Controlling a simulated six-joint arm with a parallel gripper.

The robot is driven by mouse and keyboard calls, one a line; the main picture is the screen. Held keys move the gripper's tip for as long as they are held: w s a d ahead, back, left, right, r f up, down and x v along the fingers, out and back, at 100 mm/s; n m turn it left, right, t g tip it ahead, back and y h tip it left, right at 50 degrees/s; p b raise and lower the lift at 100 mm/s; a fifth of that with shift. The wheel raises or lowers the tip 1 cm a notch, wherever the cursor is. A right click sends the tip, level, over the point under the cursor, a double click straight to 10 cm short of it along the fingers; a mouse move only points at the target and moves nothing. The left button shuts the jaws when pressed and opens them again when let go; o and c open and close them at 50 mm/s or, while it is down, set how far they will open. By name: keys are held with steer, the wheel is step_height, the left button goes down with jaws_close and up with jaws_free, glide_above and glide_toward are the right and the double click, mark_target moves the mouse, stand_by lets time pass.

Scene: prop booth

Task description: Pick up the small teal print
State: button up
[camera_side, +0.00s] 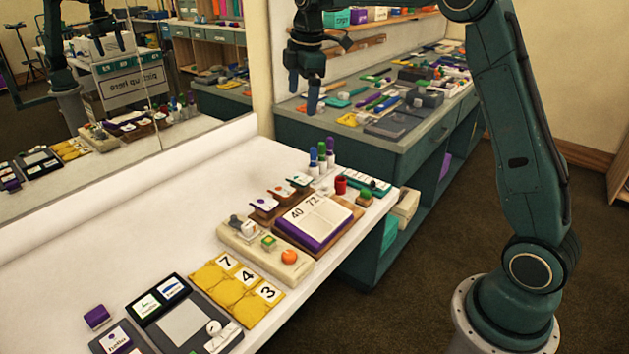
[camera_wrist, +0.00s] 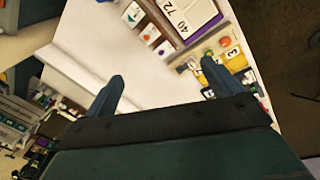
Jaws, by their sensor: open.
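The farthest card (camera_side: 300,179) has a small mark that looks teal or green; this card (camera_wrist: 132,14) is also near the top of the wrist view. The middle card (camera_side: 281,190) has a reddish mark and the nearest card (camera_side: 263,203) a purple one. The marks are too small to read surely. My gripper (camera_side: 302,98) is open and empty, well above the table. In the wrist view its fingers (camera_wrist: 170,58) are spread wide, with white tabletop between them.
A purple-edged number board (camera_side: 315,222) stands beside the cards. A mirror is behind.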

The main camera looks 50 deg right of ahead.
steer(key=w+d+f+n, duration=0.3)
steer(key=w+d+f, duration=0.1)
steer(key=w+f, duration=0.25)
steer(key=n+g, duration=0.2)
steer(key=n, duration=0.1)
glide_above(298, 180)
step_height(298, 180, down, 9)
steer(key=shift+s+a+f, duration=0.1)
steer(key=shift+f, duration=0.05)
steer(key=shift+f, duration=0.1)
steer(key=shift+f, duration=4.2)
steer(key=shift+f, duration=2.6)
steer(key=shift+f, duration=0.25)
